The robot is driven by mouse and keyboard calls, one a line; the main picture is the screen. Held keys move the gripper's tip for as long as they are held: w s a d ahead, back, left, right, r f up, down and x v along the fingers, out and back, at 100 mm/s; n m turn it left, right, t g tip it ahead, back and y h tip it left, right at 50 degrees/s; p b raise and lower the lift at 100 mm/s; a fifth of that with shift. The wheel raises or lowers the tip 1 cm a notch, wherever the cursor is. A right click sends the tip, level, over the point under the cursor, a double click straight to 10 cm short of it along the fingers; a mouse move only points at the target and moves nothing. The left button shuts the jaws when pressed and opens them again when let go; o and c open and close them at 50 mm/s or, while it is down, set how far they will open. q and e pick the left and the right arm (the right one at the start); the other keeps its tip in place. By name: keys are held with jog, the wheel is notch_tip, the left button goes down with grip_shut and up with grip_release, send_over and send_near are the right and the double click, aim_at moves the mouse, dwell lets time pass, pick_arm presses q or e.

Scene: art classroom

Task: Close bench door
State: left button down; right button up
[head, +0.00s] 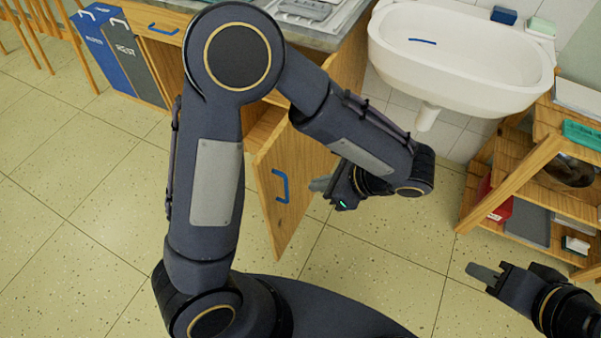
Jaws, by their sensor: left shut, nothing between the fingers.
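The bench door (268,205) is a wooden panel with a blue handle (281,187). It stands open, swung out from the wooden bench below the grey worktop. My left arm arches over the bench and hides part of the door and the bench opening. My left gripper (319,185) is shut and empty, in front of the right part of the door in the picture, to the right of the handle. I cannot tell whether its fingertips touch the panel. My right gripper (483,273) is at the lower right, away from the door; its fingers are seen edge-on.
A white sink (460,65) hangs on the wall right of the bench. A wooden shelf (520,165) with a red box and papers stands at the right. Blue and grey folders (115,50) stand at the bench's left. The tiled floor (70,230) is clear at the left.

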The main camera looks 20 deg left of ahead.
pick_arm(q)
jog(key=b, duration=0.2)
send_near(267, 184)
jog(key=d+f+x, duration=0.1)
jog(key=x, duration=0.4)
jog(key=shift+a+r, duration=0.25)
jog(key=shift+a, duration=0.5)
jog(key=shift+a, duration=0.1)
